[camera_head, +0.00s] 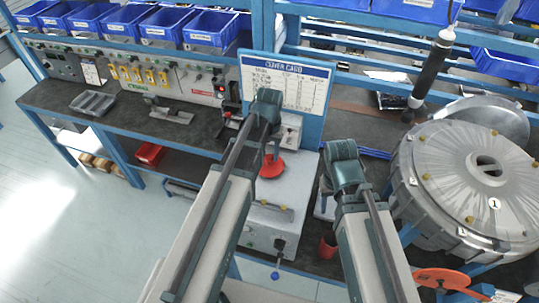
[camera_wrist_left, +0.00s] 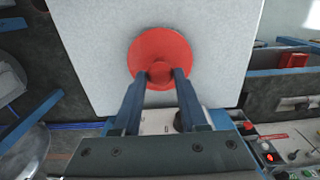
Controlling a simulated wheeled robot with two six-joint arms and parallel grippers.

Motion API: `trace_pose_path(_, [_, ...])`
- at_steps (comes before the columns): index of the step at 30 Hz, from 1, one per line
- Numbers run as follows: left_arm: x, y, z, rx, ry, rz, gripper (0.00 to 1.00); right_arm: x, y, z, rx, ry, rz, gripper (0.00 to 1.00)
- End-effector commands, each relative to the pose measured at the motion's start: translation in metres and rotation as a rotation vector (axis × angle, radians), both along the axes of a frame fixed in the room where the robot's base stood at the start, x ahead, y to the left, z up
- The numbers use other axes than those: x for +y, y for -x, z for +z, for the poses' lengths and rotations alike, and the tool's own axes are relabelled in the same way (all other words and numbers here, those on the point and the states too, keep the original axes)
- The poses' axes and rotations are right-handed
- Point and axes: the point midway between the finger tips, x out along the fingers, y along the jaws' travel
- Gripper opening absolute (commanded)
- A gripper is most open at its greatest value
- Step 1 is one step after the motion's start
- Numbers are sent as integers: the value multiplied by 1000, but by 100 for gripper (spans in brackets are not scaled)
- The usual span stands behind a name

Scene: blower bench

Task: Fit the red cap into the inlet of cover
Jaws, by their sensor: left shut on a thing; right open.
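The red cap (camera_head: 271,168) is a round disc with a small knob, over the light grey top of a box on the bench. In the left wrist view the red cap (camera_wrist_left: 160,45) has its knob between the two fingertips of my left gripper (camera_wrist_left: 161,75). My left gripper (camera_head: 270,152) is shut on it from above; I cannot tell if the disc touches the box. The cover (camera_head: 455,165) is a large round grey housing at the right, with an opening near the middle of its top. My right gripper (camera_head: 327,187) is open, left of the cover, its fingers mostly hidden by its wrist.
The grey box (camera_head: 262,238) has a knob on its front. A sign board (camera_head: 287,80) stands behind it. A small red cup (camera_head: 328,246) is near my right arm. Blue bins (camera_head: 210,28) line the back shelf.

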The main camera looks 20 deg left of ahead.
Motion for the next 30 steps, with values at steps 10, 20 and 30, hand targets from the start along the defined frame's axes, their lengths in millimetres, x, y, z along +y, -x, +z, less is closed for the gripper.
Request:
trace_pose_path(10, [0,0,-7,0,0,0,46,0,0,-7,0,0,0,50])
trace_pose_path(20, [0,0,-6,0,0,0,72,0,0,-6,0,0,0,50])
trace_pose_path(30, [0,0,4,0,0,0,72,0,0,4,0,0,0,50])
